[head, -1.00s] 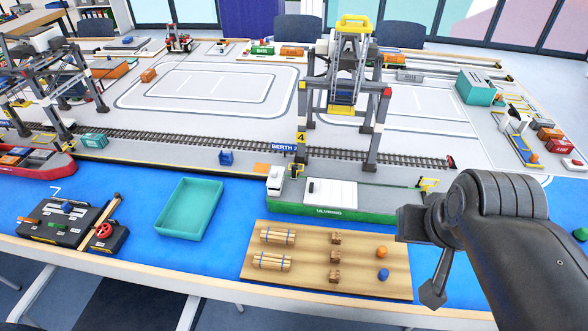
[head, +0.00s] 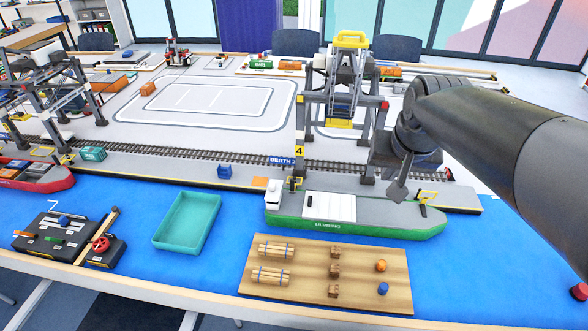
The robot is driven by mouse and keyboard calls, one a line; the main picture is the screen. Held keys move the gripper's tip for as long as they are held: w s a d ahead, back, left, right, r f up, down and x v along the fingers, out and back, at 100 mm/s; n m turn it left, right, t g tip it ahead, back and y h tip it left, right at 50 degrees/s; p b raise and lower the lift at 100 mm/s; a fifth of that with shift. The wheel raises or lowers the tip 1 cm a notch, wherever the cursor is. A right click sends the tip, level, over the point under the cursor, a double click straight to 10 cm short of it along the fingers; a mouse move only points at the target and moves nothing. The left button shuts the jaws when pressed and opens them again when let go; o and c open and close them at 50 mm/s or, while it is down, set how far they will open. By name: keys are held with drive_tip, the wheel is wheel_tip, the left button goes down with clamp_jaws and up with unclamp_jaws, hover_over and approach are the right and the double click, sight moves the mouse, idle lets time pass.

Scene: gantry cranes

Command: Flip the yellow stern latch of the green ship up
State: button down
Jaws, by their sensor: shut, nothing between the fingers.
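The green ship (head: 350,227) lies along the quay, with a white cabin (head: 273,193) at its blunt left end and a tapered right end. A small yellow latch-like frame (head: 296,183) stands by the quay edge just behind the cabin. Another yellow frame (head: 428,196) stands near the ship's right end. Both are too small to tell clearly whether they are up or down. My gripper (head: 398,192) is shut and empty. It appears over the ship's right deck, left of the right yellow frame and well right of the cabin-end one.
A gantry crane (head: 301,140) straddles the rails behind the ship, close to the cabin end. A wooden board (head: 310,285) with logs and small blocks lies in front. A teal tray (head: 157,240) and a dark control box (head: 50,240) are at left. Blue mat between them is clear.

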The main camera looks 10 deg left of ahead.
drive_tip(key=w+a+f, duration=0.3)
drive_tip(key=w+a, duration=0.2)
drive_tip(key=w, duration=0.4)
drive_tip(key=w+a+f, duration=0.2)
drive_tip(key=w+a, duration=0.3)
drive_tip(key=w, duration=0.3)
drive_tip(key=w+a+f+g, duration=0.1)
drive_tip(key=w+a+f, duration=0.9)
drive_tip(key=a+f, duration=0.2)
drive_tip(key=shift+w+a+h, duration=0.25)
drive_tip(key=shift+a+h, duration=0.05)
drive_tip(key=shift+a, duration=0.05)
drive_tip(key=shift+f, duration=0.15)
drive_tip(key=x, duration=0.9)
drive_tip(key=shift+f, duration=0.2)
drive_tip(key=shift+s+f, duration=0.2)
drive_tip(key=shift+s, duration=1.7)
